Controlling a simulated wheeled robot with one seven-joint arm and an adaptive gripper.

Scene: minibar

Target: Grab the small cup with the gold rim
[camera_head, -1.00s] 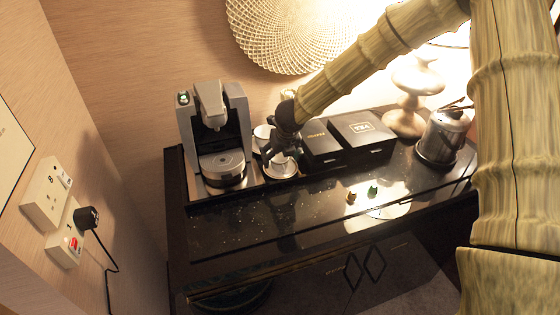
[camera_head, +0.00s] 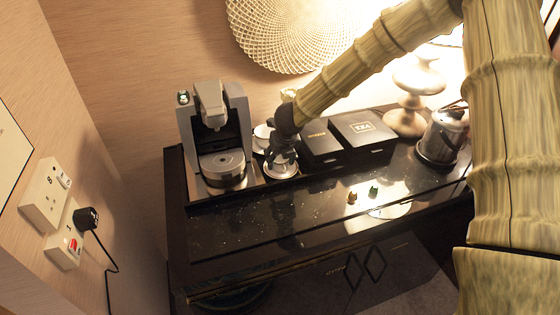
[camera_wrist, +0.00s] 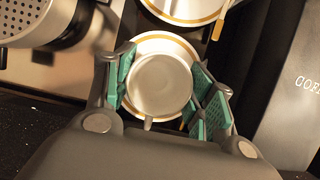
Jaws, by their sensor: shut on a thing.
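A small white cup (camera_wrist: 160,85) with a handle sits between the green-padded fingers of my gripper (camera_wrist: 163,92) in the wrist view. My gripper is shut on this cup. A white saucer with a gold rim (camera_wrist: 162,42) shows below and around it. In the head view, my gripper (camera_head: 281,150) is over the saucer (camera_head: 280,171) beside the coffee machine, and it hides most of the cup. I cannot tell if the cup is touching the saucer.
The coffee machine (camera_head: 220,135) stands close on the left. Black boxes (camera_head: 365,132) are close on the right. A second gold-rimmed saucer (camera_wrist: 185,18) lies behind. A metal bucket (camera_head: 440,140) is at the far right. The front counter is mostly clear, with two small pods.

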